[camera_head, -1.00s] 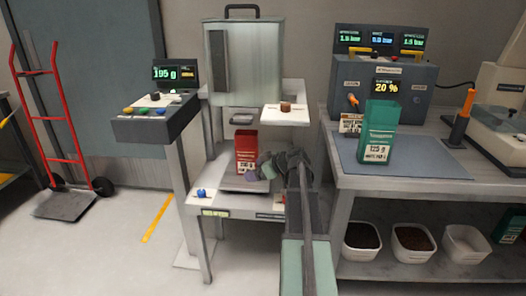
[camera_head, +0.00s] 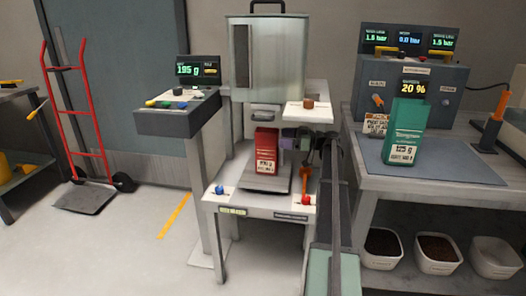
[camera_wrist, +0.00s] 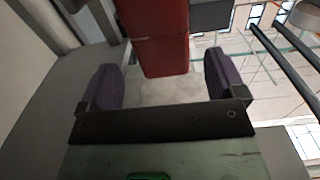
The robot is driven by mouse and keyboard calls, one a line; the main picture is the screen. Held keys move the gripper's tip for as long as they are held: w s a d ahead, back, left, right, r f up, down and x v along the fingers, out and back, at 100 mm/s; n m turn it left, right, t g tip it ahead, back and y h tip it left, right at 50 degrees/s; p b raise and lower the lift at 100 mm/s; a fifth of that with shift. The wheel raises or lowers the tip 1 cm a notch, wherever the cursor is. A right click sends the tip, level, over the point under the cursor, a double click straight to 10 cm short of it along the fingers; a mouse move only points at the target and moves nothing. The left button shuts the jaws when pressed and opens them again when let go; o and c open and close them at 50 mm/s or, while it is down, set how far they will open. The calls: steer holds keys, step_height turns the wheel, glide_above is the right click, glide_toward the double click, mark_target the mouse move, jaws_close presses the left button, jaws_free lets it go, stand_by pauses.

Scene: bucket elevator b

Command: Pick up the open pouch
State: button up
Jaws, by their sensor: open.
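A red pouch (camera_head: 265,150) with a white label stands upright on the scale plate (camera_head: 257,184) under the metal hopper. Its top edge is too small to tell whether it is open. My gripper (camera_head: 291,142) is just right of the pouch's upper part in the head view. In the wrist view my gripper (camera_wrist: 160,68) has its two purple pads wide apart, with the red pouch (camera_wrist: 163,42) ahead between them. A clear gap shows on each side of the pouch. A green pouch (camera_head: 405,132) stands on the right bench mat.
A white shelf with a brown knob (camera_head: 309,104) juts out above my gripper. A red-orange lever (camera_head: 306,187) and a blue knob (camera_head: 219,189) flank the scale. A control box (camera_head: 411,88) stands on the right bench, with white bins (camera_head: 440,254) below.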

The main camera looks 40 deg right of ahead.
mark_target(269, 137)
steer(key=x, duration=0.6)
steer(key=shift+w+a, duration=0.1)
steer(key=shift+a, duration=0.25)
steer(key=c, duration=0.8)
